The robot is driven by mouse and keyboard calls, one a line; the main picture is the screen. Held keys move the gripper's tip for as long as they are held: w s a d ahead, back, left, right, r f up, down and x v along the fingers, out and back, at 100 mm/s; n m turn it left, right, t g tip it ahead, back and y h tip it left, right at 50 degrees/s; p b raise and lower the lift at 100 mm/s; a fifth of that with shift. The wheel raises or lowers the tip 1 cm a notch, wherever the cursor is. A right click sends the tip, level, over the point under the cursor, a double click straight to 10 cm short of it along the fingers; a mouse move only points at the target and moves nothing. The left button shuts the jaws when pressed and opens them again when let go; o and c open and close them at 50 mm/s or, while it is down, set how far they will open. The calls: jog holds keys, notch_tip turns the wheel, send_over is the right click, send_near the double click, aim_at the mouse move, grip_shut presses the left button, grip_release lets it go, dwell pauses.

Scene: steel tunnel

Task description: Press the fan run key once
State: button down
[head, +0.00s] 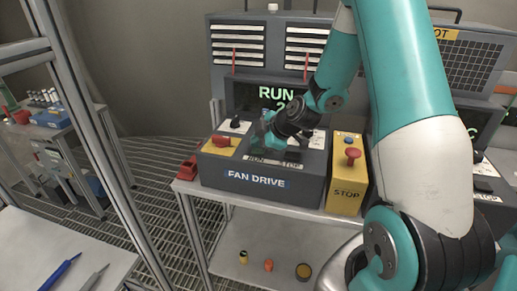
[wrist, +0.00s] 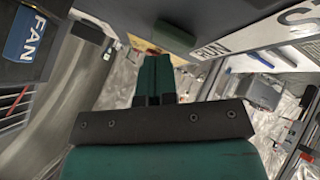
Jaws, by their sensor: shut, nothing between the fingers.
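The FAN DRIVE console (head: 312,187) is a dark grey box on the bench. Its RUN label (head: 258,158) shows at the front of the sloping top, with the STOP label (head: 291,164) to its right. My gripper (head: 262,139) is over the panel just behind the RUN label and hides the run key in the head view. In the wrist view my gripper (wrist: 155,62) has its teal fingers together and empty, near the RUN label (wrist: 210,49). Contact with a key cannot be told. The display (head: 276,95) reads RUN, with a figure partly hidden.
A red lever on a yellow plate (head: 220,141) is left of my gripper. A yellow STOP box (head: 345,190) with a red button stands at the right. A metal frame post (head: 85,115) rises at the left. Small items lie on the lower shelf (head: 290,245).

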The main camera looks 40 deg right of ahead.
aim_at(258, 150)
jog(key=shift+r, duration=0.45)
jog(key=shift+r+p, duration=1.45)
jog(key=shift+r, duration=1.1)
jog(key=s+a+r+m+g+y+b, duration=0.1)
jog(key=s+a+r+g+b, duration=0.1)
jog(key=s+a, duration=0.5)
jog(key=s+a+r+m+g+y+b, duration=0.1)
jog(key=s+a+r+g+b, duration=0.15)
jog(key=a, duration=0.85)
jog(key=s+a+m+g+b, duration=0.1)
jog(key=s+a+m+g, duration=0.1)
jog(key=s, duration=0.7)
jog(key=s+a+m+g+h+b, duration=0.1)
jog(key=s+a+g, duration=0.1)
jog(key=s, duration=0.7)
jog(key=shift+a+r+m, duration=0.4)
jog(key=shift+a, duration=0.5)
